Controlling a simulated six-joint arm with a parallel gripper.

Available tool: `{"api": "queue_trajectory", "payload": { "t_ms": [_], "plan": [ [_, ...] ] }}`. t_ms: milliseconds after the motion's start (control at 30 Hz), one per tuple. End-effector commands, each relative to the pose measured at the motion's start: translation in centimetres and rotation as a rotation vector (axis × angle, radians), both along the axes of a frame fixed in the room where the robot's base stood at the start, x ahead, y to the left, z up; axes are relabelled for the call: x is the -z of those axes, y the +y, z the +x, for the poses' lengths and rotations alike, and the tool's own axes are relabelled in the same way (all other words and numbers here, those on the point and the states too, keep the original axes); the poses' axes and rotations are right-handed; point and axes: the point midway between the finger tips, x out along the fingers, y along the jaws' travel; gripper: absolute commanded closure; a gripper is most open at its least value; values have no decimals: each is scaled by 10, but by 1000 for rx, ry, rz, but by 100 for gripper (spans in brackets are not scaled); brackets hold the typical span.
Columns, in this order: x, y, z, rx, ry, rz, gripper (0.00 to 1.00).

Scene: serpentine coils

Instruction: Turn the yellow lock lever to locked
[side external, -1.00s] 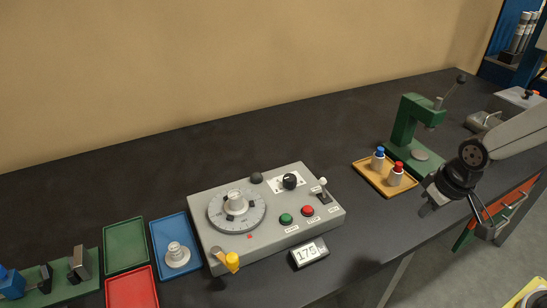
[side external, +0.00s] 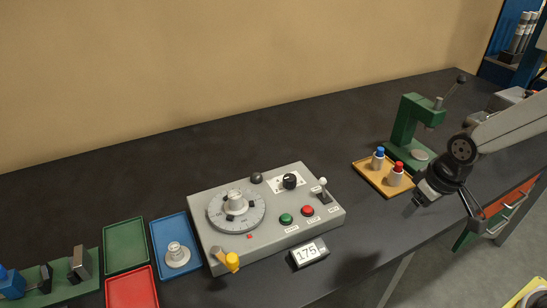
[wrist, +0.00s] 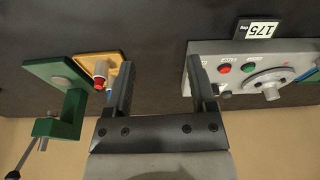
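The yellow lock lever (side external: 232,261) is at the front left corner of the grey control box (side external: 318,238), beside the dial (side external: 237,211). Its locked or unlocked position cannot be read at this size. My gripper (side external: 418,202) is far to the right of the lever, above the front edge of the bench near the wooden tray. In the wrist view my gripper (wrist: 160,75) has its two fingers spread wide with nothing between them. The lever does not show in the wrist view, but part of the control box (wrist: 187,85) does.
A wooden tray (side external: 364,176) with a blue-topped and a red-topped item and a green press (side external: 405,122) stand near my gripper. A display reading 175 (side external: 309,252) sits before the box. Blue (side external: 160,226), green (side external: 125,245) and red (side external: 131,292) trays lie left. The bench behind the box is clear.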

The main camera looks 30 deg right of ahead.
Motion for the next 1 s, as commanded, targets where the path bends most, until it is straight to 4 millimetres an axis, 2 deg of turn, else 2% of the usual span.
{"api": "queue_trajectory", "payload": {
  "t_ms": [167, 267, 400, 600, 800, 1000],
  "plan": [
    [-5, 28, 31, -133, 22, -13, 28],
    [-8, 51, 52, -231, 40, -23, 28],
    [-12, 90, 78, -378, 63, -39, 28],
    [-14, 153, 106, -588, 96, -63, 28],
    [-13, 222, 119, -798, 128, -87, 28],
    [-10, 293, 119, -1006, 156, -113, 28]
  ]
}}
